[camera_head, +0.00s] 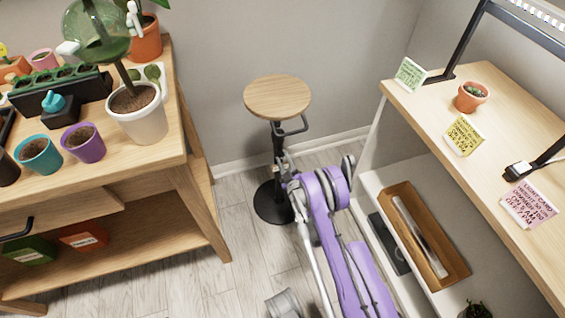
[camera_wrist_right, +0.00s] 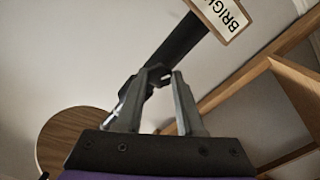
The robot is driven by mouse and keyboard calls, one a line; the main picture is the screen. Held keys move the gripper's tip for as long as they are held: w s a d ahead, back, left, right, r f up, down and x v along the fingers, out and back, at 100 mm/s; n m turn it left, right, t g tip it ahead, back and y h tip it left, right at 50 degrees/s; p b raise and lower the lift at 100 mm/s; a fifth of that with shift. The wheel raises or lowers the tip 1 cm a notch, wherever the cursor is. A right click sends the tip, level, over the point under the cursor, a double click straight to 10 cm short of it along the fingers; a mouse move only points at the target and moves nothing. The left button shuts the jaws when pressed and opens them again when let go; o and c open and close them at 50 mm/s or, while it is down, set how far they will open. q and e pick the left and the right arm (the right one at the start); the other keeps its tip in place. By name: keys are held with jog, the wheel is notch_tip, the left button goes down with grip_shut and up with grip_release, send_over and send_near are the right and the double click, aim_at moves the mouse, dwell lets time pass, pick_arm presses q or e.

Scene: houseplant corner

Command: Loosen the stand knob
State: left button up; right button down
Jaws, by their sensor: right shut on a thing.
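The stand has a round wooden top (camera_head: 277,97), a black post (camera_head: 277,140) and a round black base (camera_head: 272,203), and it stands upright on the floor. A black loop-shaped bracket (camera_head: 293,127) sticks out just below the top. My right gripper (camera_head: 281,164) is at the post, about halfway down. In the right wrist view the fingertips (camera_wrist_right: 158,75) are shut on a small dark part at the post (camera_wrist_right: 183,38), which fits the stand knob; the fingers mostly hide it. The stand's top (camera_wrist_right: 80,142) shows at lower left there.
A wooden plant bench (camera_head: 185,150) with several pots stands at left. A pale shelf unit (camera_head: 500,130) with cards and a small terracotta pot (camera_head: 471,97) stands at right. A wooden tray (camera_head: 428,235) lies on its lower shelf. Floor left of the stand is clear.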

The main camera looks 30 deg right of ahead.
jog(key=shift+w+n+b, duration=0.1)
jog(key=shift+n+b, duration=0.45)
jog(key=shift+n, duration=0.45)
jog(key=shift+n+b, duration=0.35)
jog(key=shift+n, duration=0.55)
jog(key=n, duration=0.6)
jog(key=shift+d+r, duration=0.1)
jog(key=shift+r, duration=0.05)
jog(key=n, duration=0.6)
jog(key=shift+n, duration=0.4)
jog(key=n, duration=0.6)
jog(key=shift+n, duration=0.3)
jog(key=c, duration=0.5)
grip_release()
